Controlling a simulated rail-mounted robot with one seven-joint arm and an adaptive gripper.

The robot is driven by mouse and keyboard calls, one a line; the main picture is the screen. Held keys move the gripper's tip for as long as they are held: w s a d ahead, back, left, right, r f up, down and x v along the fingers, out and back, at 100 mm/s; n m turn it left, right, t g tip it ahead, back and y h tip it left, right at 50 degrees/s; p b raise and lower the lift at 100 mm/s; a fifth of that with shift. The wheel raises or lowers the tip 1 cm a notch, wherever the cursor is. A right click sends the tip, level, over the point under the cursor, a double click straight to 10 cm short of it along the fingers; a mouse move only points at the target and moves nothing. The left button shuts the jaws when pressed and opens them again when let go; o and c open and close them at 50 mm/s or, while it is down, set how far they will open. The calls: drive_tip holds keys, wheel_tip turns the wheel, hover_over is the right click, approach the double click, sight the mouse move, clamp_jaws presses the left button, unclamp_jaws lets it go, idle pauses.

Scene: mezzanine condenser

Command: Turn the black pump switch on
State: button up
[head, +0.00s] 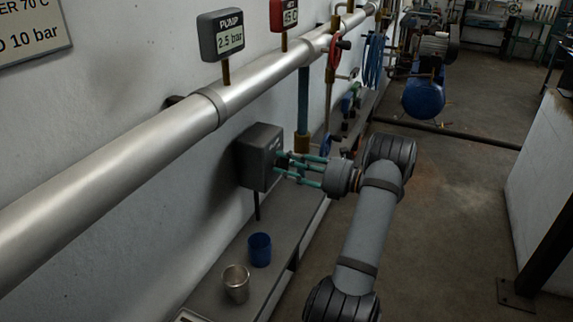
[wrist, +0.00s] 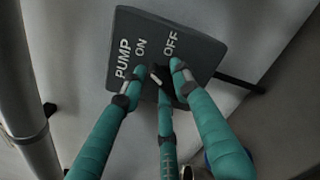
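The dark grey pump switch box (head: 255,150) is mounted on the wall below the large pipe. In the wrist view its face (wrist: 200,40) reads PUMP, ON and OFF, tilted in the picture. The black switch (wrist: 160,73) sits on this face below the labels, partly hidden by the fingers, so I cannot tell its exact setting. My gripper (head: 287,167) is at the front of the box. In the wrist view its teal fingers (wrist: 154,85) are spread around the switch, one on the ON side and one near OFF. Contact with the switch is unclear.
A thick metal pipe (head: 130,155) runs along the wall above the box. A grey PUMP display (head: 222,35) reading 2.5 bar stands on it. A blue cup (head: 260,251) and a metal cup (head: 236,285) stand on the shelf below.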

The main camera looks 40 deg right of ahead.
drive_tip(key=shift+o, duration=0.4)
drive_tip(key=v, duration=1.2)
drive_tip(key=shift+w+a, duration=0.1)
drive_tip(key=x, duration=1.2)
drive_tip(key=shift+r+m+p, duration=0.25)
drive_tip(key=shift+m+p, duration=0.25)
drive_tip(key=shift+p, duration=0.35)
drive_tip(key=shift+d+f+m+p, duration=0.1)
drive_tip(key=shift+d+m+p, duration=0.1)
drive_tip(key=shift+m+p, duration=0.5)
drive_tip(key=shift+f, duration=0.1)
